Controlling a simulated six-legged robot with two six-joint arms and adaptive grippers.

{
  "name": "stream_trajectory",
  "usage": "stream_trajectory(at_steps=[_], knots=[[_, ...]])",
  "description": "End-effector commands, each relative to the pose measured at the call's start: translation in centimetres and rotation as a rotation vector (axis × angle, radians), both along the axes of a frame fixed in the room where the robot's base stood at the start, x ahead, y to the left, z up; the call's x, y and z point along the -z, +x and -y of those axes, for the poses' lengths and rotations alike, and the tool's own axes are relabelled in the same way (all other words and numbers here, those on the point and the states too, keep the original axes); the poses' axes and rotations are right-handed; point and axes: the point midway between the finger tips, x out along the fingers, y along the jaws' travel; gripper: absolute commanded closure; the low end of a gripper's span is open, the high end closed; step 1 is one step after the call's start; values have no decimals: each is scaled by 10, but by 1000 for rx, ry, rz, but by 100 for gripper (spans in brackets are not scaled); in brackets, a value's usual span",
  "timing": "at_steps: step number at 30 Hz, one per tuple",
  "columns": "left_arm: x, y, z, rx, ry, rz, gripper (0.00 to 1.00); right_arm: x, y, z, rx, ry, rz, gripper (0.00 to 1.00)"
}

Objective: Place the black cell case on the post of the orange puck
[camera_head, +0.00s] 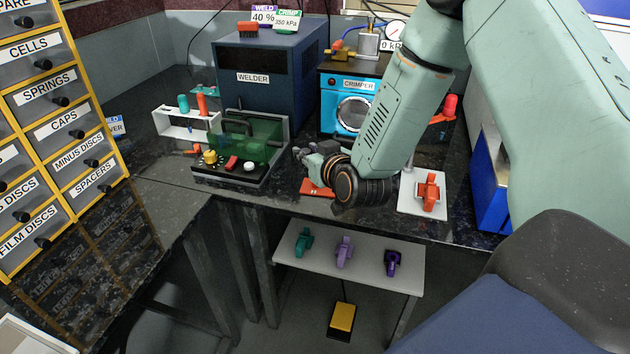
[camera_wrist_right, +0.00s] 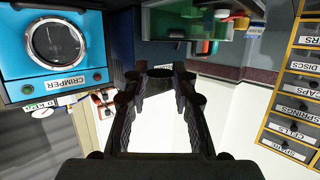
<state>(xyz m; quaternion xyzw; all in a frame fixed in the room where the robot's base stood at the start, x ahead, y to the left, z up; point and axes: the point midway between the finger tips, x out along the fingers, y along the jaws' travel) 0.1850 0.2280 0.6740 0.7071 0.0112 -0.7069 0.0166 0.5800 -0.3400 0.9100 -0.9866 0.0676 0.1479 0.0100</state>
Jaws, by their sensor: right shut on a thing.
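My right gripper (camera_head: 318,155) hangs over the front of the bench, between the green-windowed fixture and the crimper. In the right wrist view its two fingers (camera_wrist_right: 166,84) are closed on a small dark round thing, which I take for the black cell case (camera_wrist_right: 158,73). In the head view the case is hard to tell from the dark fingers. A flat orange piece (camera_head: 315,188) lies on the bench just below the gripper, partly hidden by it; it may be the orange puck, but no post shows. My left gripper is out of view.
A black-based fixture with a green window (camera_head: 255,137) stands left of the gripper. The blue crimper (camera_head: 345,98) and dark welder (camera_head: 262,85) stand behind. A white plate (camera_head: 420,207) with an orange-red piece (camera_head: 430,190) lies at right. A lower shelf (camera_head: 328,266) holds coloured pieces.

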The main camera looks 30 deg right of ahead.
Motion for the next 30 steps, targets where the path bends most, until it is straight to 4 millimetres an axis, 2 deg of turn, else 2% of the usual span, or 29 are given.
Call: stream_trajectory(at_steps=[3, 6, 17, 20, 25, 30], knots=[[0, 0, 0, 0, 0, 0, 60, -3, 7, 17, 83, 0, 0, 84], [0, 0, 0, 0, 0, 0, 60, -2, 6, 25, 123, 0, -2, 84], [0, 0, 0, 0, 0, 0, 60, 0, 5, 26, 139, 0, -2, 84], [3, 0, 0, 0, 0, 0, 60, 11, 5, 26, 139, 0, -5, 84], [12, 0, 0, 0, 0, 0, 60, 40, 5, 26, 138, -1, -5, 84], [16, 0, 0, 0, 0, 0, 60, 53, 5, 26, 138, 0, -3, 84]])
